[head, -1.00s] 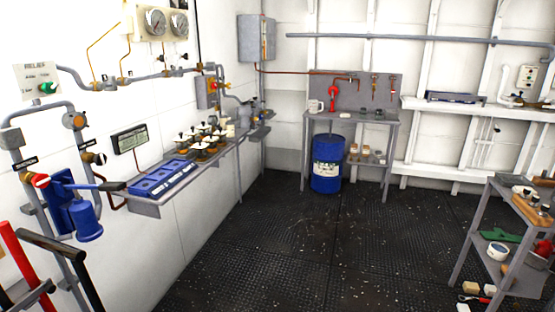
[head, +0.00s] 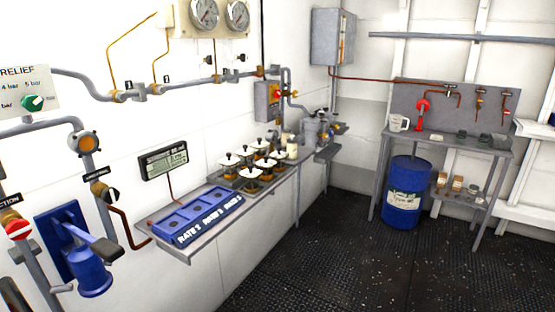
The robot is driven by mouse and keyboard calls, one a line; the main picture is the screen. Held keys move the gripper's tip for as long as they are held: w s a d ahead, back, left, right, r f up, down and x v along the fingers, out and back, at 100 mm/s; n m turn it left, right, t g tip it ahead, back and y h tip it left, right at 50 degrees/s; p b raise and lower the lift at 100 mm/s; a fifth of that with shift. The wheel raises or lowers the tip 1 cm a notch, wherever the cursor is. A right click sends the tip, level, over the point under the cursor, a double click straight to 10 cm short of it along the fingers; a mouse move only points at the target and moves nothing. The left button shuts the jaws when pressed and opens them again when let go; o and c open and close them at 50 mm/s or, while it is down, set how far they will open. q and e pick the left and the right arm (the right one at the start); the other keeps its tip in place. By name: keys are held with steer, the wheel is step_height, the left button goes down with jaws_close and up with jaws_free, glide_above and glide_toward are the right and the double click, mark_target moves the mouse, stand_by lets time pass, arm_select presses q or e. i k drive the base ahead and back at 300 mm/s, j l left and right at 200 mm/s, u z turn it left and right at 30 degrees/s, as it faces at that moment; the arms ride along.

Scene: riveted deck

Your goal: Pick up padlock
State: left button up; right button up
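I cannot make out a padlock for certain in the head view. Small items stand on the grey wall shelf (head: 190,250) and on the grey workbench (head: 470,147), but at this size none is clearly a padlock. Neither of my grippers is in view.
The wall shelf carries a blue tray (head: 197,220) and several white-capped jars (head: 252,178). A blue hand pump (head: 92,270) and pipes with valves line the left wall. A blue drum (head: 405,190) stands under the workbench. The dark floor (head: 330,265) in the middle is clear.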

mark_target(279, 120)
steer(key=i+u, duration=0.25)
steer(key=i, duration=0.7)
steer(key=z, duration=0.25)
steer(key=i+l+z, duration=0.45)
steer(key=i, duration=0.2)
steer(key=i+z, duration=0.45)
steer(key=i, duration=0.85)
steer(key=i+u, duration=0.35)
steer(key=i+l+u, duration=0.2)
steer(key=u, duration=0.15)
steer(key=i+l+u, duration=0.45)
steer(key=u, duration=0.3)
steer(key=i+l+u, duration=0.15)
steer(key=u, duration=0.25)
steer(key=i+l+u, duration=0.1)
steer(key=l+u, duration=0.35)
steer(key=i+l+u, duration=0.1)
steer(key=u, duration=0.3)
steer(key=l+u, duration=0.45)
steer(key=j, duration=0.1)
